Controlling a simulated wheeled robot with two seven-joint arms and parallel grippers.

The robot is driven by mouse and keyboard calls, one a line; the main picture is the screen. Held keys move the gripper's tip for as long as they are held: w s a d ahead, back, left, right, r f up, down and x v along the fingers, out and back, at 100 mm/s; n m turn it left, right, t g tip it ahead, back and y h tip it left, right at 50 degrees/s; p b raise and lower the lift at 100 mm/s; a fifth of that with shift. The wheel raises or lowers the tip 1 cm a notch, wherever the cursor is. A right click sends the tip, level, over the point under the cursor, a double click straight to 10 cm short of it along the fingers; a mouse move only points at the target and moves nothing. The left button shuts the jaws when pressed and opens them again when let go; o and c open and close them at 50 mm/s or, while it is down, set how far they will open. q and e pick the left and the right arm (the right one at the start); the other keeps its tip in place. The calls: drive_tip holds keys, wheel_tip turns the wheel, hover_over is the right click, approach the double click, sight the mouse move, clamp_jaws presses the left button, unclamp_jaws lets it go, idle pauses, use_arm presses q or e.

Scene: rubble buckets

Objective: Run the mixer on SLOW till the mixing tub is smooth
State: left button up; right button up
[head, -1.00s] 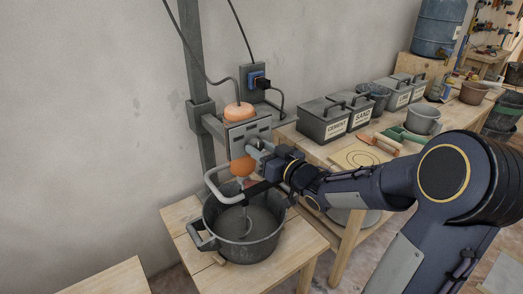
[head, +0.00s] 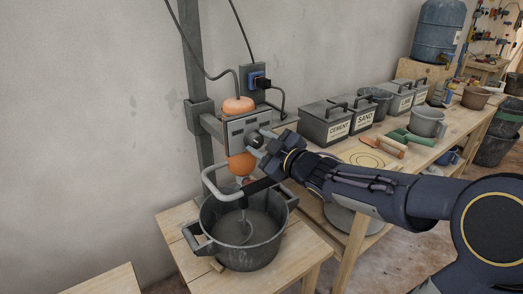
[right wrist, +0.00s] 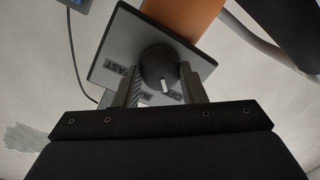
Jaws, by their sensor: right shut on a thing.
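The mixer (head: 240,165) hangs on its post, with an orange body and a bent handle. Its paddle reaches into the dark mixing tub (head: 262,258), which holds a grey mix; whether it is smooth is too small to tell. My right gripper (head: 264,140) is at the mixer's grey control box (head: 237,128). In the right wrist view its fingers are shut on the black dial knob (right wrist: 157,62). The knob's white mark points down, near the OFF label (right wrist: 174,95). FAST (right wrist: 121,72) shows at left; another label is partly hidden by a finger. My left gripper is out of view.
The tub stands on a small wooden table (head: 178,219). A long bench at right holds the cement box (head: 322,125), sand box (head: 358,108), a trowel (head: 384,146) and a grey bucket (head: 428,122). Black cables hang by the blue socket (head: 256,75).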

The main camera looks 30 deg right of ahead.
drive_tip(key=shift+n+b, duration=0.4)
drive_tip(key=shift+n, duration=0.4)
drive_tip(key=o, duration=1)
drive_tip(key=s+p, duration=0.2)
drive_tip(key=s, duration=0.5)
drive_tip(key=shift+s+d+r, duration=0.25)
drive_tip(key=shift+s+d, duration=0.15)
drive_tip(key=shift+d, duration=0.05)
